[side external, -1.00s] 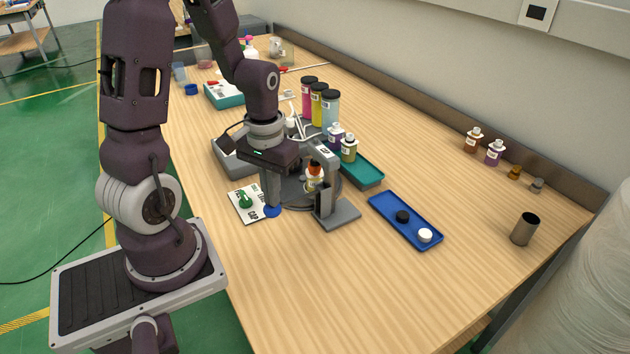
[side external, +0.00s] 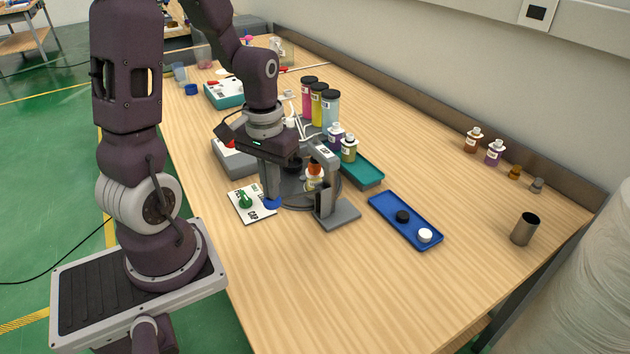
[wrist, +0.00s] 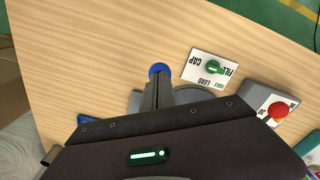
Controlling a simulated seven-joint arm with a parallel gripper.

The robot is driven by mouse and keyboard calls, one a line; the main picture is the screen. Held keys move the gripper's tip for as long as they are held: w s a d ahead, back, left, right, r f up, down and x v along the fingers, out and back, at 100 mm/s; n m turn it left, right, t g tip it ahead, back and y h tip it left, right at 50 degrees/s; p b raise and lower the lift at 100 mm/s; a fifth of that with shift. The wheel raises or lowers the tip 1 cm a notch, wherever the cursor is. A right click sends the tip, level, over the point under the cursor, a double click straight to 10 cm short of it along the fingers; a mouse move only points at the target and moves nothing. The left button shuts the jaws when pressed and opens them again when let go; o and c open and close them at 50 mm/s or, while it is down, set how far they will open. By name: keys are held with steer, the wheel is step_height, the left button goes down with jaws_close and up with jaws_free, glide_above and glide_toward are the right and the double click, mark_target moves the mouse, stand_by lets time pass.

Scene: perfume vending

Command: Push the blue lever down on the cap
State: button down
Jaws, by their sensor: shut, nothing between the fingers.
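The blue lever (side external: 272,203) shows as a round blue knob at the front of the grey round station (side external: 299,201). In the wrist view its knob (wrist: 159,69) sits just beyond my fingertips. My gripper (side external: 270,197) is shut and empty, pointing down with its fingertips at the blue knob; the wrist view shows the fingers (wrist: 158,80) pressed together. I cannot tell whether they touch it. A small bottle with an orange top (side external: 314,170) stands in the station beside the grey upright bracket (side external: 326,196). The lever's arm is hidden.
A white label plate (side external: 259,213) with a green knob (side external: 245,200) lies left of the lever. A grey box with a red button (wrist: 278,110) stands near. A blue tray (side external: 408,226) with a black and a white cap is at right. The front table is clear.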

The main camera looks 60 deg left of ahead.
steer(key=shift+r, duration=2.5)
steer(key=s+d+r+m+t, duration=0.5)
steer(key=s+d+r+m, duration=0.1)
steer(key=d+r, duration=0.5)
steer(key=shift+s+d+r+t, duration=0.3)
steer(key=shift+s+d, duration=0.2)
steer(key=shift+s, duration=0.05)
